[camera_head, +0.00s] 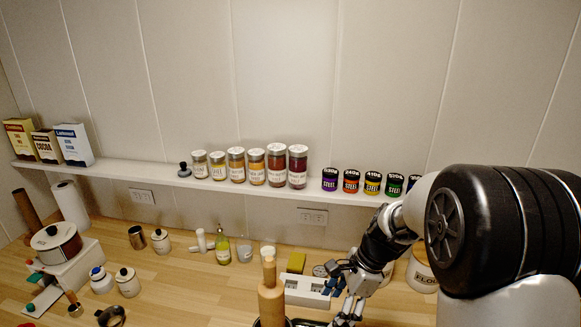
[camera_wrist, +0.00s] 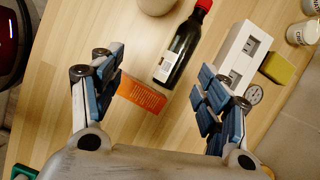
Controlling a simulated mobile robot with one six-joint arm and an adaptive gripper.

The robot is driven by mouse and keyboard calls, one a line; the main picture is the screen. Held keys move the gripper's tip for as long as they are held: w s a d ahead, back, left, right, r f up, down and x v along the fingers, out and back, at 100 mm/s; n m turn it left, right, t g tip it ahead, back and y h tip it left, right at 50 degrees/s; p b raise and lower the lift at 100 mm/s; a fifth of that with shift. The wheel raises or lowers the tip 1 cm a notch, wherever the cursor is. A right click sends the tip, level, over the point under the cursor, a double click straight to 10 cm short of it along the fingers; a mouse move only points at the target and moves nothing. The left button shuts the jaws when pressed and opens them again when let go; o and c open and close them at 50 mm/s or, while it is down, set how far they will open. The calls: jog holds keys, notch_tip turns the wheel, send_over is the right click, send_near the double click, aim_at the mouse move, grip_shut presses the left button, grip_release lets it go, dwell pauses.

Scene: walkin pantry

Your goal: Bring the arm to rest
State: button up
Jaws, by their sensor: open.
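My gripper (camera_head: 343,297) is at the lower right of the head view, low over the wooden counter (camera_head: 190,275). In the wrist view my gripper (camera_wrist: 160,85) has its blue-padded fingers spread wide apart, with nothing held between them. An orange slotted piece (camera_wrist: 140,93) lies on the counter between the fingers in that view. A dark bottle with a red cap (camera_wrist: 180,48) lies in view just beyond the fingertips. The arm reaches in from the right and hides part of the counter and shelf.
A white block with sockets (camera_head: 305,290) and a yellow sponge (camera_head: 296,262) are beside the gripper. A wooden mill (camera_head: 271,300) stands left of it. Jars and boxes line the wall shelf (camera_head: 130,174). A pot (camera_head: 57,243) is at far left.

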jog(key=s+r+n+t+h+b, duration=0.1)
jog(key=s+r+n, duration=0.5)
jog(key=s+r, duration=0.15)
jog(key=s+d+r+n+t+h+b, duration=0.1)
jog(key=s+r+n, duration=0.1)
jog(key=s+n, duration=0.3)
jog(key=s+d+r+n+t+h+b, duration=0.1)
jog(key=s+r+n+t+h+b, duration=0.1)
jog(key=s+n, duration=0.4)
jog(key=s, duration=0.5)
jog(key=shift+s+d+t, duration=0.15)
jog(key=shift+d+t, duration=0.15)
jog(key=shift+d, duration=0.1)
jog(key=shift+o, duration=0.5)
